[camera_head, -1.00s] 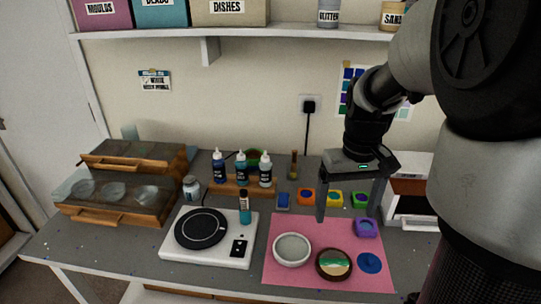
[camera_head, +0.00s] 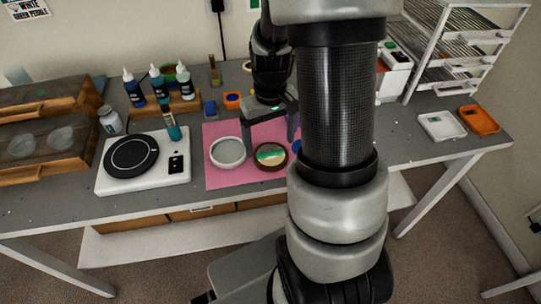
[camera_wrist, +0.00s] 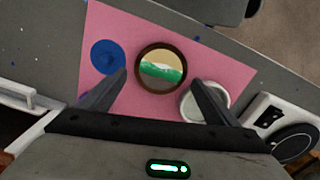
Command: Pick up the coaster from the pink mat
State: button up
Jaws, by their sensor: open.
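The pink mat (camera_head: 222,181) lies on the grey table. On it is a round coaster (camera_head: 270,155) with a dark brown rim and bands of tan, white and green. In the wrist view the coaster (camera_wrist: 161,68) lies flat between and beyond my fingertips. A white round dish (camera_head: 228,152) is left of it in the head view, and a blue disc (camera_wrist: 108,57) is on its other side. My gripper (camera_head: 271,143) is open and empty above the mat. In the wrist view one finger overlaps the white dish; I cannot tell the height gap.
A white scale with a black round plate (camera_head: 132,156) stands left of the mat, with a teal bottle (camera_head: 171,124) at its back edge. Dropper bottles (camera_head: 157,84) stand behind. A white tray (camera_head: 441,126) and an orange tray (camera_head: 479,120) lie at the right end.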

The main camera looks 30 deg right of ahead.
aim_at(270, 153)
notch_tip(270, 153, down, 3)
jog(key=shift+f, duration=0.2)
jog(key=shift+c, duration=0.4)
jog(key=c, duration=0.7)
jog(key=shift+r, duration=0.1)
jog(key=shift+c, duration=0.2)
